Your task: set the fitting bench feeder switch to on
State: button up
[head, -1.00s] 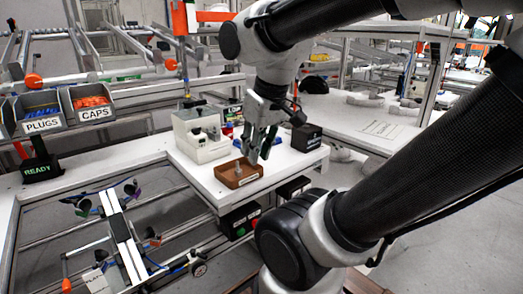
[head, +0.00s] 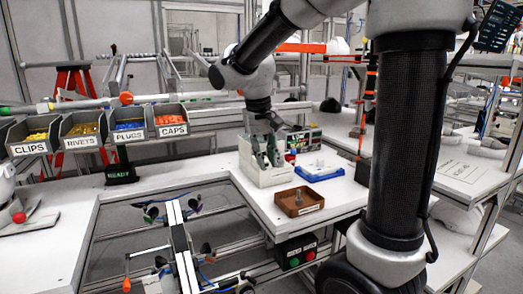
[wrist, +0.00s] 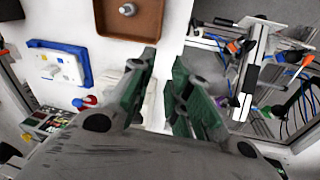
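I cannot pick out the feeder switch for certain. A panel with coloured buttons (head: 303,140) stands at the back of the fitting bench (head: 250,200); it also shows at the left of the wrist view (wrist: 42,122). A black box with a green and a red button (head: 297,251) hangs under the bench's front edge; its lettering is too small to read. My gripper (head: 270,162) points down over or in front of a white box-shaped fixture (head: 258,173). In the wrist view my gripper (wrist: 165,58) has a narrow gap between its fingers and holds nothing.
A brown tray (head: 284,205) with a small grey part and a blue tray (head: 337,176) with a white plate lie right of my gripper. Small red and blue pieces (wrist: 84,103) are nearby. Labelled bins (head: 83,131) stand at the back left. A rail frame (head: 180,245) lies in front.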

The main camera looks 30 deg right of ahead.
jog(key=w+r+m+h, duration=0.2)
jog(key=w+r+m, duration=0.3)
jog(key=w+m, duration=0.6)
jog(key=d+f, duration=0.1)
jog(key=f, duration=0.1)
jog(key=d+f+m, duration=0.1)
jog(key=f, duration=0.1)
jog(key=d+f+m, duration=0.1)
jog(key=f, duration=0.1)
jog(key=shift+w+f+t, duration=0.2)
jog(key=shift+f+t, duration=0.1)
jog(key=shift+f, duration=0.1)
jog(key=shift+c, duration=0.2)
grip_shut()
